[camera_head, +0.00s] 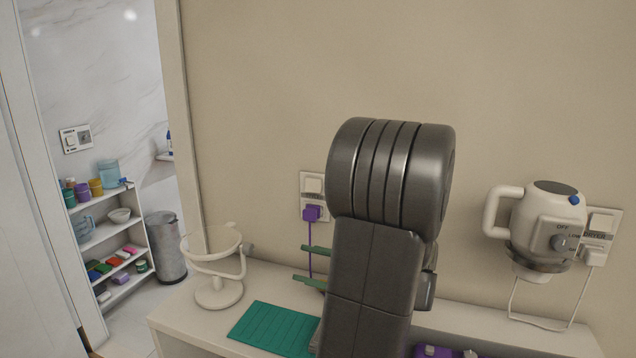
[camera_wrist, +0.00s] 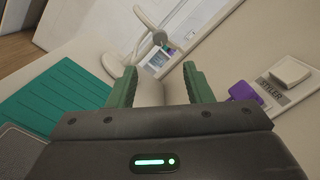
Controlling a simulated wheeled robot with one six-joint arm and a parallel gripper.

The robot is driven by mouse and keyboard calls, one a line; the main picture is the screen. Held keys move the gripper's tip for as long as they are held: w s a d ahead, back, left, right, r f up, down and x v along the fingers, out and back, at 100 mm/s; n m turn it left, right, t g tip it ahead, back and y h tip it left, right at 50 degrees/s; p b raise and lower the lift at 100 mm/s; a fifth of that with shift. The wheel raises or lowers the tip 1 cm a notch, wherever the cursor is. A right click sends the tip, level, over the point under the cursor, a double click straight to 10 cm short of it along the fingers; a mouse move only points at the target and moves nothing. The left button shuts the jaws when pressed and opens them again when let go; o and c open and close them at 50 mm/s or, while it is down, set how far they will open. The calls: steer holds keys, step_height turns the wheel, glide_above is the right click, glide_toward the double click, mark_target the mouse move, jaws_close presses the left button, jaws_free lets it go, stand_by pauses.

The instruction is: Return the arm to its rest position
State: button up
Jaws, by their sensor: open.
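My gripper (camera_head: 314,266) shows in the head view as two green fingers sticking out to the left behind my dark grey arm, above the counter. In the wrist view my gripper (camera_wrist: 160,82) has its two green fingers well apart, with nothing between them. My arm is bent, with its large rounded joint high in the middle of the head view. It hides part of the wall and counter.
A teal mat (camera_head: 272,329) lies on the counter (camera_head: 190,318), beside a white round-framed stand (camera_head: 218,292). A purple plug (camera_head: 311,213) sits in a wall socket. A white appliance (camera_head: 545,228) is at right. Shelves (camera_head: 105,235) and a bin (camera_head: 166,248) stand beyond the doorway.

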mark_target(252, 249)
steer(key=p+x, duration=0.1)
steer(key=x, duration=1)
steer(key=shift+w+a+r, duration=0.1)
steer(key=shift+a+r, duration=0.05)
steer(key=shift+a, duration=0.25)
steer(key=shift+d+f+n+b, duration=0.1)
steer(key=shift+f+n+b, duration=0.3)
steer(key=shift+n+b, duration=0.3)
steer(key=shift+d+r+n+b, duration=0.1)
steer(key=shift+n+b, duration=0.7)
steer(key=shift+b, duration=0.15)
steer(key=n+b, duration=0.5)
steer(key=n, duration=0.1)
steer(key=shift+w+g, duration=0.1)
steer(key=shift+g, duration=0.2)
steer(key=n+b, duration=0.3)
steer(key=n, duration=0.3)
steer(key=shift+r+g, duration=0.1)
steer(key=shift+g, duration=0.3)
steer(key=n+b, duration=0.2)
steer(key=n, duration=0.2)
steer(key=shift+r+n, duration=0.2)
steer(key=shift+n, duration=0.2)
